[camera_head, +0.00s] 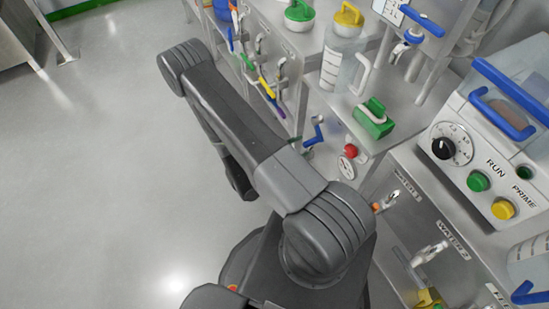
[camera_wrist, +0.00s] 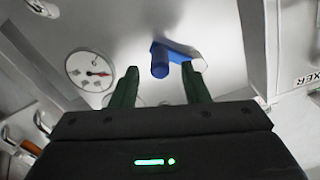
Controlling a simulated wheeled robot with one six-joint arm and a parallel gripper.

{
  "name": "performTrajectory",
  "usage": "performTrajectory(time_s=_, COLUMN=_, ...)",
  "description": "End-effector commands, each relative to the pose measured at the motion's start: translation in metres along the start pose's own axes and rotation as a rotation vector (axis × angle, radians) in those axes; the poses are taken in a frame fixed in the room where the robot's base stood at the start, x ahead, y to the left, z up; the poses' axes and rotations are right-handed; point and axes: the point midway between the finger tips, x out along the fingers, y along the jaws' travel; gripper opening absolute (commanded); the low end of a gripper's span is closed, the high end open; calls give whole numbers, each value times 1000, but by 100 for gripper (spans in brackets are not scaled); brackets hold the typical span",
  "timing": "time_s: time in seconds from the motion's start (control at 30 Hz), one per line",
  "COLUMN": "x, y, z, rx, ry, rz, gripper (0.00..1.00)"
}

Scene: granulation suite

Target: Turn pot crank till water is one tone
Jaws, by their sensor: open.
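The blue crank (camera_head: 316,131) sticks out from the grey front of a steel unit in the head view, just past my arm. In the wrist view its round blue grip (camera_wrist: 159,56) points toward me, with a blue arm running right to a pale piece. My gripper (camera_wrist: 160,74) is open and empty, its two green fingers pointing at the crank. The grip appears between the fingertips, a little beyond them; I cannot tell whether the right finger touches the crank arm. In the head view my arm hides most of the gripper. The pot's water is not visible.
A dial gauge (camera_head: 347,168) and a red knob (camera_head: 351,152) sit beside the crank. A RUN/PRIME control box (camera_head: 490,150) is at right. Open floor (camera_head: 90,170) lies left.

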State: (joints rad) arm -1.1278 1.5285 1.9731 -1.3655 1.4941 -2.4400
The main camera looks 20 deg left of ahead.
Motion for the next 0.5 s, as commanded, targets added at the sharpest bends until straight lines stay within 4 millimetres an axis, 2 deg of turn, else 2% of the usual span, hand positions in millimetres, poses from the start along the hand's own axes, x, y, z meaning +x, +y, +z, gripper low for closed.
performTrajectory(time_s=0.5, x=-71, y=0, z=1, rx=1, ry=-4, rz=-3, gripper=42)
